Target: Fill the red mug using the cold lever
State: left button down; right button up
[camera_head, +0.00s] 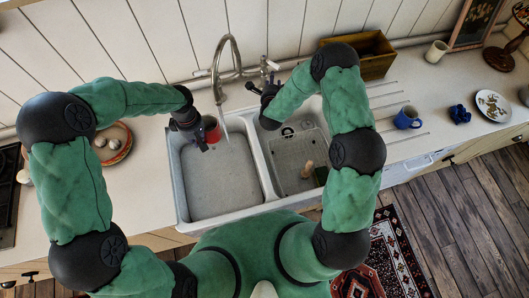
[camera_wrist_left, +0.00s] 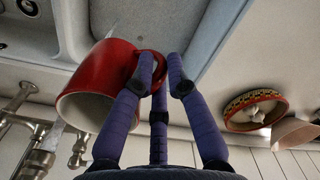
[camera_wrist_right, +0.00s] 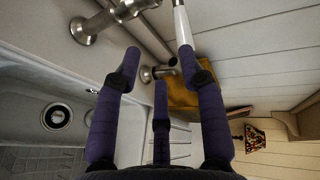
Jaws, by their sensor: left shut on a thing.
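The red mug (camera_head: 211,128) is over the left sink basin, below the tap spout (camera_head: 219,98). My left gripper (camera_head: 203,140) is shut on the mug's handle; in the left wrist view the fingers (camera_wrist_left: 160,72) close around the handle of the mug (camera_wrist_left: 92,85). A thin pale stream (camera_head: 225,125) runs down from the spout close by the mug's right side; it seems to pass beside the mug. The inside is not clearly visible. My right gripper (camera_wrist_right: 158,55) is open, with one fingertip at a pale-tipped metal lever (camera_wrist_right: 182,28) on the tap's right side.
The right basin (camera_head: 300,165) holds a small wooden-looking item. A wooden box (camera_head: 375,58) stands behind the drainer. A blue mug (camera_head: 408,118) and a plate (camera_head: 493,105) are on the right counter. A patterned bowl (camera_head: 114,145) is at left.

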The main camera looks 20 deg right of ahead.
jog(key=s+a+f+n+g+y, duration=0.2)
jog(key=s+a+f+n, duration=0.1)
jog(key=s, duration=0.4)
jog(key=s+a+f+n+g+y, duration=0.2)
jog(key=s+a+f+n+g, duration=0.1)
jog(key=s+f+n, duration=0.2)
jog(key=s+a+f+n+g+y, duration=0.2)
jog(key=s+a+f+n+g, duration=0.1)
jog(key=s, duration=0.6)
jog(key=shift+s+a+f+n+y, duration=0.15)
jog(key=shift+f+n, duration=0.1)
jog(key=shift+f, duration=0.2)
jog(key=shift+f+n+y, duration=0.1)
jog(key=shift+f+n, duration=0.1)
jog(key=shift+f, duration=0.3)
jog(key=shift+s+a+f+n+y, duration=0.15)
jog(key=shift+f+n, duration=0.1)
jog(key=shift+f, duration=0.2)
jog(key=shift+s+a+f+g, duration=0.1)
jog(key=shift+s+g, duration=0.3)
jog(key=shift+s, duration=0.15)
pick_arm(q)
jog(key=w+d, duration=0.5)
jog(key=shift+w+d, duration=0.2)
jog(key=shift+w, duration=0.1)
